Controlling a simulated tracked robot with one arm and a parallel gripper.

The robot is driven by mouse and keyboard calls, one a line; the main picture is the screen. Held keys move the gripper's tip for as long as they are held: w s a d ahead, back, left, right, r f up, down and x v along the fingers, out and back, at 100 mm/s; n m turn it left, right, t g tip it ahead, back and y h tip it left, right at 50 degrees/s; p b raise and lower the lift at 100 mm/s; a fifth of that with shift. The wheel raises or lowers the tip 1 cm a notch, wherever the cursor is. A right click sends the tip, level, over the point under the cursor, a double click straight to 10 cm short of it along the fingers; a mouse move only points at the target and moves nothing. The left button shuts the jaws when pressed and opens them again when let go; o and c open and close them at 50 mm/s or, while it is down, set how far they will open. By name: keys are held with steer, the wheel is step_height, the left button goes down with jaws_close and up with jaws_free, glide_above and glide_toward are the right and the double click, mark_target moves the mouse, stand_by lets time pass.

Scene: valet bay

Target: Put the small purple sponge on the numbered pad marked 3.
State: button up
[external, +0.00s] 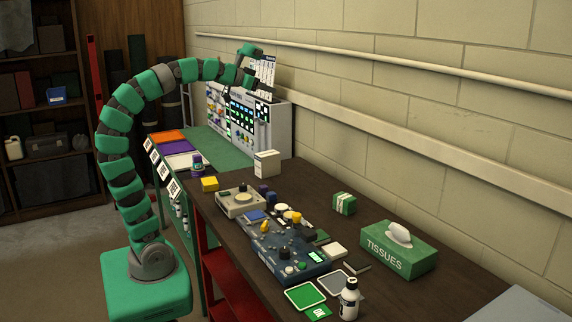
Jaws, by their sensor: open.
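My gripper (254,82) is raised high at the end of my curved green arm, in front of the back panels and well above the table. It is open, and I see nothing held in it. I cannot pick out the small purple sponge with certainty. Small dark purple objects (265,194) stand among the devices mid-table, but they are too small to identify. Flat orange (168,136), purple (175,147) and white (184,160) panels lie at the far left end. No number 3 is legible, so I cannot tell which pad is marked 3.
A yellow block (209,184), a white box (267,164) and a blue-grey control box (283,248) crowd the dark table. A green tissue box (398,249) and a white bottle (349,299) stand nearer the camera.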

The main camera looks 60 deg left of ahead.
steer(key=s+d+r+t, duration=0.1)
steer(key=s+d+r, duration=0.3)
steer(key=d+r, duration=0.1)
steer(key=shift+s+d+r+t, duration=0.3)
steer(key=shift+d+t, duration=0.1)
steer(key=shift+d, duration=0.45)
